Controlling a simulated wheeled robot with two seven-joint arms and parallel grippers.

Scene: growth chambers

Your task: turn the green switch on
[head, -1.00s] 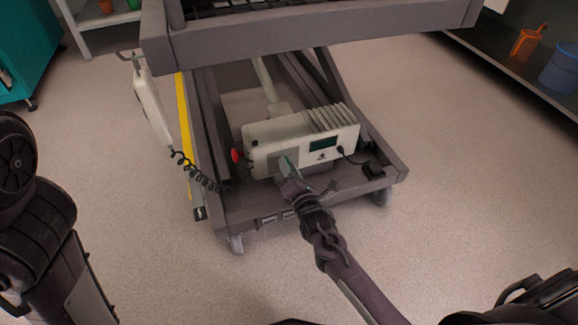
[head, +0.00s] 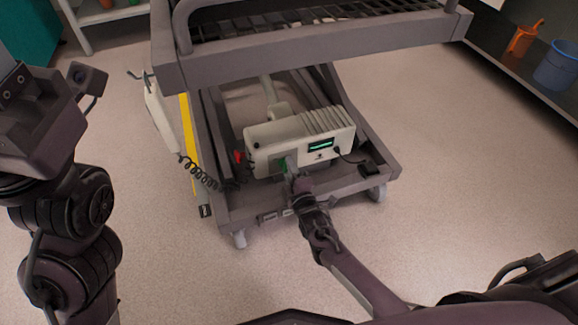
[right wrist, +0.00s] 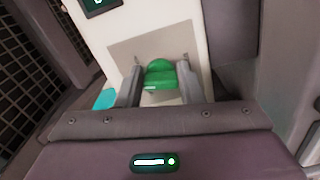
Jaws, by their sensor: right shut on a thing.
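The green switch (head: 286,165) is on the front of the white control box (head: 266,151) low on the grey cart. It appears large in the right wrist view (right wrist: 160,76), set on a grey plate. My right gripper (head: 292,175) reaches the box, and in the right wrist view its two fingers (right wrist: 159,88) lie on either side of the switch, shut on it. The small display (head: 320,144) on the box is lit green. My left arm stands at the left of the head view; its gripper's fingers are not visible.
The cart's upper rack (head: 320,48) overhangs the box. A white hand control (head: 160,120) with a coiled cord hangs on the cart's left. A blue bucket (head: 556,68) and an orange jug (head: 524,38) stand at the right. The floor around the cart is open.

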